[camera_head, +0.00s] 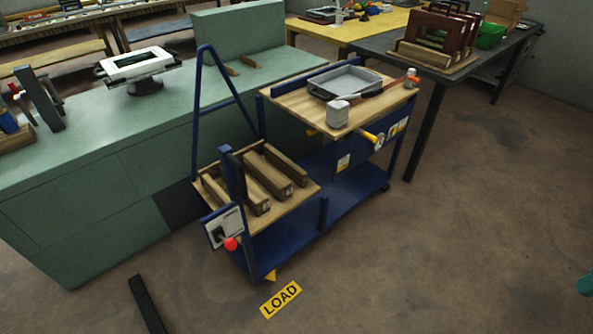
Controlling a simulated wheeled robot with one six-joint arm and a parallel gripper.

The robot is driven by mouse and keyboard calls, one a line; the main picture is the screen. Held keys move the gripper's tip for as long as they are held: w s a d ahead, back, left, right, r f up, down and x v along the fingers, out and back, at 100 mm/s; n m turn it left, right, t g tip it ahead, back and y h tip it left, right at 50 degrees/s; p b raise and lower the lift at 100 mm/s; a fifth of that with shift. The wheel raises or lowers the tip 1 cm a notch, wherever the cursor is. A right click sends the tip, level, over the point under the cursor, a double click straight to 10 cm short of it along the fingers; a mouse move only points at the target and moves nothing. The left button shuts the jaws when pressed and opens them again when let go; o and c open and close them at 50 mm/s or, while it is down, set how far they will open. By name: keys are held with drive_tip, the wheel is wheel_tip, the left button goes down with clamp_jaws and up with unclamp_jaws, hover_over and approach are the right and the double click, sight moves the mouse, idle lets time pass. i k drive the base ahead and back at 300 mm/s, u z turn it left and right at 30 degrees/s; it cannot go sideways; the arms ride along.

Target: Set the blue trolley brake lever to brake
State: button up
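The blue trolley (340,205) stands on the brown floor in front of the green workbench. Its brake lever shows as a red round knob (230,243) low on the near left corner of the trolley. The knob sits at the lower edge of a pale label plate (224,228) on a blue bracket. The plate's markings are too small to read, so I cannot tell which setting the lever is at. No gripper that I can make out is in view.
Wooden blocks (268,174) lie on the trolley's lower shelf; a grey tray (346,82) and a mallet (338,111) lie on its upper shelf. A yellow LOAD sign (281,299) marks the floor. A dark bar (148,305) shows at lower left.

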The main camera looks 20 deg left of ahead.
sight(231, 243)
drive_tip(key=u, duration=1.1)
drive_tip(key=k, duration=0.15)
drive_tip(key=u, duration=1)
drive_tip(key=i, duration=0.6)
drive_tip(key=z, duration=0.1)
